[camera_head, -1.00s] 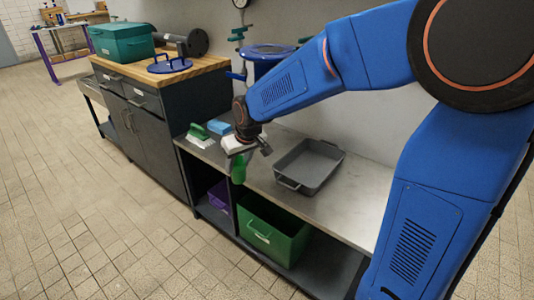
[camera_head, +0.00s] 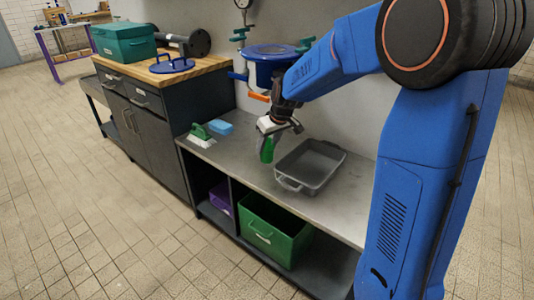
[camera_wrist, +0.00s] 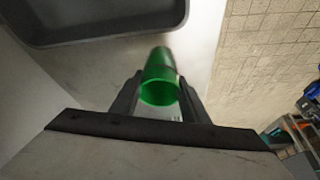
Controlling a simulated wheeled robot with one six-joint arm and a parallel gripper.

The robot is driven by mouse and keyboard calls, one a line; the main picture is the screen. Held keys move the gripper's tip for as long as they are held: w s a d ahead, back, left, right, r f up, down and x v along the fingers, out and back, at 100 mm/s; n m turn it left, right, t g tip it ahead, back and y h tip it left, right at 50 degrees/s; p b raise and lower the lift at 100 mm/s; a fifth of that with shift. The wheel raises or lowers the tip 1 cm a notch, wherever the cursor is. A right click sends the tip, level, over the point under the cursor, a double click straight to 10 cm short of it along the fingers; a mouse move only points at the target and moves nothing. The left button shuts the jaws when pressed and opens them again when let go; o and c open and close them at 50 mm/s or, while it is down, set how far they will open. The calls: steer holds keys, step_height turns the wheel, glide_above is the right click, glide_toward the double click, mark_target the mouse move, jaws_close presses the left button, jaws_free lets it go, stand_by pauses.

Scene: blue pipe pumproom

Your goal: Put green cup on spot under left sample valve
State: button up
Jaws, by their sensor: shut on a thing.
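My gripper (camera_head: 270,133) is shut on the green cup (camera_head: 267,150) and holds it above the grey bench top, left of the grey tray. In the wrist view the green cup (camera_wrist: 160,78) sits between the two dark fingers, its open end facing the camera. Valves with teal handles (camera_head: 240,36) are on the pipework at the wall, around a blue flanged vessel (camera_head: 270,53). An orange part (camera_head: 258,97) shows below the vessel. I cannot make out the left sample valve or the spot under it; my arm hides part of that area.
The grey tray (camera_head: 282,181) stands on the bench (camera_head: 228,152). A green-handled brush (camera_head: 201,134) and a blue block (camera_head: 220,127) lie at the bench's left end. A green crate (camera_head: 290,243) and a purple bin (camera_head: 221,196) are on the shelf below.

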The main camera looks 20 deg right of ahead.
mark_target(267, 153)
steer(key=shift+a+f, duration=0.1)
steer(key=shift+f, duration=1.6)
steer(key=shift+f, duration=0.1)
steer(key=o, duration=1)
steer(key=v, duration=1.2)
steer(key=s+d+m, duration=0.1)
steer(key=s, duration=1)
steer(key=s+d+m+h, duration=0.1)
steer(key=s+d, duration=0.1)
steer(key=s, duration=1)
steer(key=s+d+m+h, duration=0.1)
steer(key=s+d+m, duration=0.1)
steer(key=s, duration=1)
steer(key=shift+t, duration=0.3)
steer(key=shift+s+f, duration=0.1)
steer(key=shift+s, duration=0.2)
steer(key=shift+c, duration=1.2)
